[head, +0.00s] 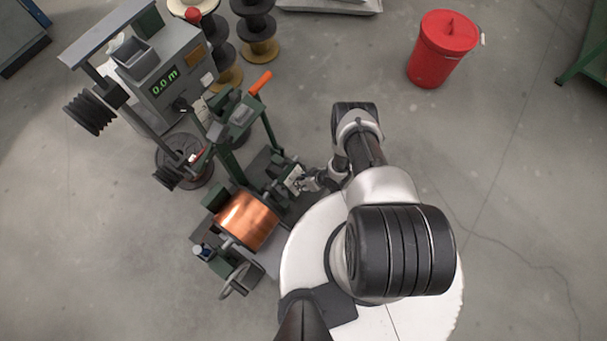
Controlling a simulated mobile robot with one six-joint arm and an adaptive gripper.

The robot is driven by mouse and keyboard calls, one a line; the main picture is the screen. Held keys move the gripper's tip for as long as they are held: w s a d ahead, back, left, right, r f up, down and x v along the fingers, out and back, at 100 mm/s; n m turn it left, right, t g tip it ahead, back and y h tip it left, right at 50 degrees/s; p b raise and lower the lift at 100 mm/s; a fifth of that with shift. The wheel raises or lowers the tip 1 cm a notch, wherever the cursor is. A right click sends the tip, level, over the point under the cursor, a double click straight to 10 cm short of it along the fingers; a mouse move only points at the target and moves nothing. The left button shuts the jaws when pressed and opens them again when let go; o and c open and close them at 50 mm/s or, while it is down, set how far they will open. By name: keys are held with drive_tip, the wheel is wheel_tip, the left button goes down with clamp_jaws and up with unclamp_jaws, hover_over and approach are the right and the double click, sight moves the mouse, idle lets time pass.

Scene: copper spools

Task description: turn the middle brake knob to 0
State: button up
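The green winding machine (228,165) stands left of my body, with a large copper spool (240,212) mounted low on it. My gripper (303,184) reaches left from my arm to the machine's right side, close to a small pale plate (293,175) above and right of the copper spool. The middle brake knob cannot be made out; it may be hidden by my gripper or too small to see. I cannot tell whether my gripper touches anything or how its fingers stand.
A grey meter box (172,80) reads 0.0 m. Stacked spools (258,35) stand behind. A red bucket (443,50) stands at the upper right. The floor right of my arm is mostly clear.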

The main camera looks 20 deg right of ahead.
drive_tip(key=shift+s+n+h, duration=0.15)
drive_tip(key=shift+n+h, duration=0.25)
drive_tip(key=shift+n, duration=0.8)
drive_tip(key=shift+t, duration=0.3)
drive_tip(key=o, duration=1.1)
drive_tip(key=shift+c, duration=0.2)
drive_tip(key=v, duration=1.2)
drive_tip(key=shift+a, duration=0.1)
